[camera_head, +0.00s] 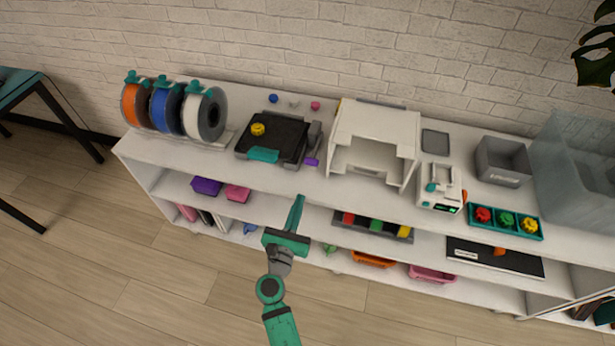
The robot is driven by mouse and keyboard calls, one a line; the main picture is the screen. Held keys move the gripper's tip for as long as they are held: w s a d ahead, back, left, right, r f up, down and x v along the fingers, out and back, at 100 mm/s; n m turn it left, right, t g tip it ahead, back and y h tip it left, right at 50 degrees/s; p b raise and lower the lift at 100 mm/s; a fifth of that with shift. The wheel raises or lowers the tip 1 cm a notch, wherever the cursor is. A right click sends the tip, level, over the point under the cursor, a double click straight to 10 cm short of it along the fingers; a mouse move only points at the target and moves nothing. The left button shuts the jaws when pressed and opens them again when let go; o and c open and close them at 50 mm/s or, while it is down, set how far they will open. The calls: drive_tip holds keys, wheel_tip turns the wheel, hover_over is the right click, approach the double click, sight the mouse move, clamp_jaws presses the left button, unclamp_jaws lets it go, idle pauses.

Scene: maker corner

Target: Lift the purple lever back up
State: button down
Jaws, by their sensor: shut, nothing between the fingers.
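The purple lever (311,162) is a small purple piece at the front right corner of a black flat device (287,131) on the shelf top. It sits low, close to the top surface, beside a grey upright part (314,134) of the device. My gripper (299,198) is shut and empty. In the picture it is just below and slightly left of the lever, in front of the shelf unit's front edge, apart from the lever. The exact gap in depth is hard to tell.
A white open-front box (374,128) stands right of the lever, with a small white machine (440,188) beyond it. Several filament spools (205,115) stand at the left. A yellow knob (258,129) and teal tab (264,155) are on the device.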

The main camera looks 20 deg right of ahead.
drive_tip(key=x, duration=1)
drive_tip(key=shift+a+r, duration=0.1)
idle(0.4)
